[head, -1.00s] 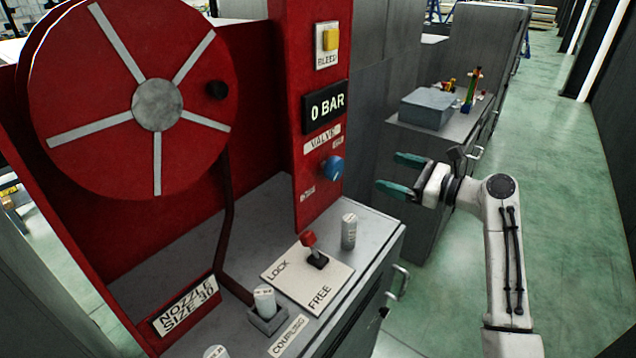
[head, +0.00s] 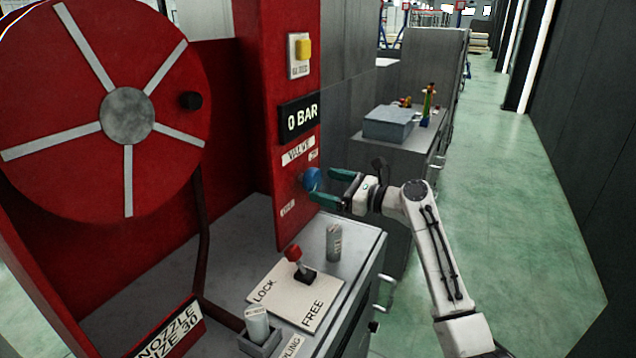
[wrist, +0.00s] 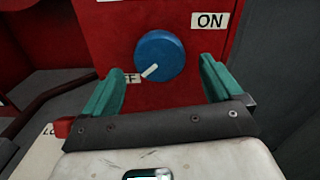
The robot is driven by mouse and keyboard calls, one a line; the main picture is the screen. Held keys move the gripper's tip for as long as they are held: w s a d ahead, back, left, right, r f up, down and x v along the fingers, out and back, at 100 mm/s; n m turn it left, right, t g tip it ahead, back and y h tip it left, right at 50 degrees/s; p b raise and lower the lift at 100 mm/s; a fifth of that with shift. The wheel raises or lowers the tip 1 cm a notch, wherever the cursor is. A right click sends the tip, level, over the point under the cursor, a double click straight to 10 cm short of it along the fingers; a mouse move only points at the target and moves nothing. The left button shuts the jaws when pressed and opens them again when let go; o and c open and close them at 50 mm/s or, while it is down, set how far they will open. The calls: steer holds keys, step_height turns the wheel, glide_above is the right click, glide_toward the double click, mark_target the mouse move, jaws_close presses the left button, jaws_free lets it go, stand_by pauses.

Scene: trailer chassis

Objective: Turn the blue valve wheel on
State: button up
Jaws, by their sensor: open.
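The blue valve wheel (head: 311,180) is a round knob on the red upright panel (head: 262,120), below the VALVE label. In the wrist view the wheel (wrist: 160,56) has a white pointer mark aimed down-left, at a partly hidden label ending in F. The ON label (wrist: 209,20) is up and right of it. My gripper (head: 322,186) is open, with its two green fingers pointing at the wheel. In the wrist view the fingers (wrist: 162,85) stand left and right of the wheel, a little below its centre. I cannot tell that either finger touches it.
The pressure display (head: 299,118) reads 0 BAR. Below the wheel, a red-tipped lever (head: 294,254) and a grey cylinder (head: 334,243) stand on the bench. A large red reel (head: 60,110) fills the left. The green floor (head: 510,220) on the right is clear.

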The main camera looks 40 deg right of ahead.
mark_target(317, 183)
steer(key=shift+x, duration=1.6)
steer(key=c, duration=1)
steer(key=shift+c, duration=0.2)
